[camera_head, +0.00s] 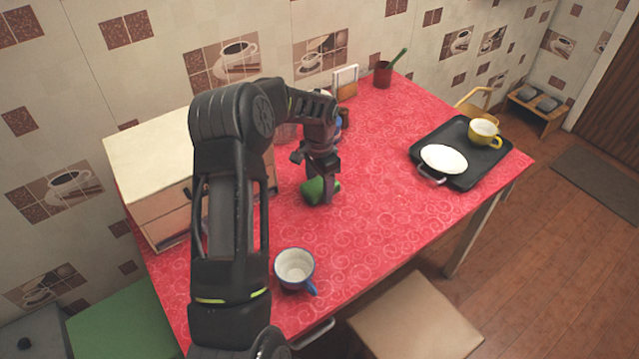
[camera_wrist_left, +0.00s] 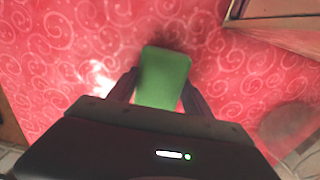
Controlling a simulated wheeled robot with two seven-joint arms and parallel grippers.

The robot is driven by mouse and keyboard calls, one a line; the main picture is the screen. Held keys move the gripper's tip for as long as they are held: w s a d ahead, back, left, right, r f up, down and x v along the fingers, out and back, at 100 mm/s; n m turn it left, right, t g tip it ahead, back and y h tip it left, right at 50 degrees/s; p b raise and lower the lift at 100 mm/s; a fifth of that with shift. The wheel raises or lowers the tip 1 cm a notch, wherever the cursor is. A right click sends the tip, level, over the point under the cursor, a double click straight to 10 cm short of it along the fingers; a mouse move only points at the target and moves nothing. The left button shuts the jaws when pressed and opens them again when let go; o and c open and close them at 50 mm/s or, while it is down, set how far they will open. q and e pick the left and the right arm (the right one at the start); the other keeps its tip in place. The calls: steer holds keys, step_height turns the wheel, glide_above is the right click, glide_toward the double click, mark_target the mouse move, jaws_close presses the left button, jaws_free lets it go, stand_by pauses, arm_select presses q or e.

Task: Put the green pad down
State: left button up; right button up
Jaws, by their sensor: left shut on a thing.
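The green pad (camera_head: 314,190) is between the fingers of my left gripper (camera_head: 322,192), low over the red oilcloth table (camera_head: 380,170). The left wrist view also shows the green pad (camera_wrist_left: 163,78) between the two dark fingers of the left gripper (camera_wrist_left: 162,90), which are shut on it. A dark shadow lies close around the pad's far end. I cannot tell whether the pad touches the cloth. My right gripper is not in view.
A wooden drawer box (camera_head: 150,170) stands left of the gripper. A white cup with a blue handle (camera_head: 295,268) stands near the front edge. A black tray (camera_head: 480,165) with a white dish (camera_head: 443,158) and yellow cup (camera_head: 484,133) is at right. The cloth between gripper and tray is clear.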

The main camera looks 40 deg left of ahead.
mark_target(319, 184)
arm_select(q)
steer(key=shift+f, duration=0.2)
steer(key=o, duration=1.3)
steer(key=shift+r, duration=0.1)
step_height(319, 184, up, 12)
steer(key=shift+r+b, duration=0.15)
steer(key=shift+b, duration=0.55)
